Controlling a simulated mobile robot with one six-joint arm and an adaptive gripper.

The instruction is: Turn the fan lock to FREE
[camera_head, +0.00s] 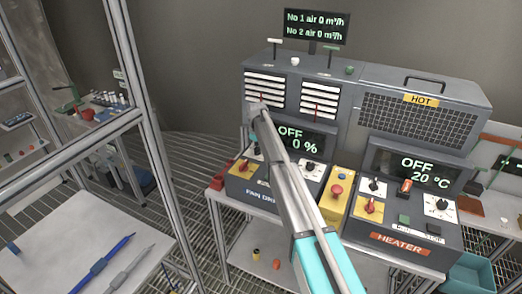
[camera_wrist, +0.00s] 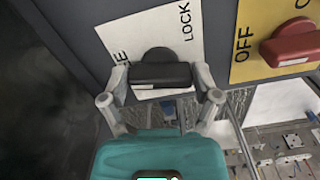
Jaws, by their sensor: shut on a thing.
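The fan lock is a black knob (camera_wrist: 160,70) on a white plate (camera_wrist: 125,32) in the wrist view. The word LOCK is at the plate's upper right, and a partly hidden label ending in E is at the left. My gripper (camera_wrist: 163,85) is shut on the knob, one grey finger at each end of its bar. The bar lies level in this view; which label it points to is unclear. In the head view the fan drive panel (camera_head: 236,187) stands left of centre. My arm crosses in front of it, and the gripper's fingertips cannot be made out there.
A red switch (camera_wrist: 295,47) on a yellow plate sits right of the lock in the wrist view. A red emergency stop (camera_head: 337,189) and the heater panel (camera_head: 402,236) stand right of my arm. Metal frame posts (camera_head: 145,90) and a side table (camera_head: 75,250) are at left.

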